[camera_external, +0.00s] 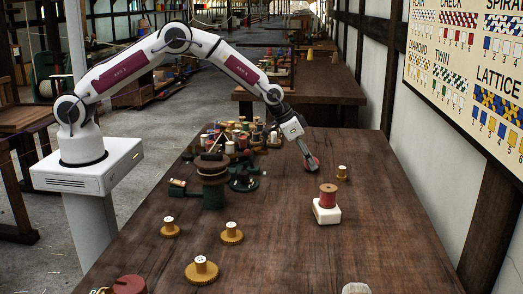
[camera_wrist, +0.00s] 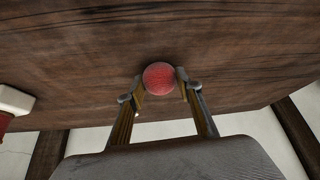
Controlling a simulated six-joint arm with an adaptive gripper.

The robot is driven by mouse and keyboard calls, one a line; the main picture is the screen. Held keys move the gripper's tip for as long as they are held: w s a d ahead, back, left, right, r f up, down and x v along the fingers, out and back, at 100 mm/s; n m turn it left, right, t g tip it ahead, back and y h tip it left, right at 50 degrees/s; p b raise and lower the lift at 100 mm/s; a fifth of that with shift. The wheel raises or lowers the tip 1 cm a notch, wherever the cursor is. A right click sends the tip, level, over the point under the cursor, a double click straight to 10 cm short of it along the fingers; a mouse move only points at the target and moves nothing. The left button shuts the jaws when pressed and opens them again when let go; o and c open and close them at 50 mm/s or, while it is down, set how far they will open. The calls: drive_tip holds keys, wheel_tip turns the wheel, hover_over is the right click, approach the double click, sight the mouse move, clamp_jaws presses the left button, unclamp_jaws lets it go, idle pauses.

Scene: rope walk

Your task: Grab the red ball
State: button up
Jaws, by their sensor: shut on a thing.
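The red ball (camera_wrist: 159,78) is between my two fingertips in the wrist view, close against the dark wooden table. My gripper (camera_wrist: 160,88) is shut on it, with one finger on each side. In the external view, my gripper (camera_external: 310,165) reaches down to the tabletop, and the red ball (camera_external: 312,161) shows partly behind the fingers. I cannot tell whether the ball still touches the table.
Several spools crowd the table's left. Yellow-based bobbins (camera_external: 202,270) stand in front. The right side of the table (camera_external: 400,240) is clear.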

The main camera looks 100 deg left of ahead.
drive_tip(key=shift+r, duration=0.1)
drive_tip(key=shift+r, duration=4.9)
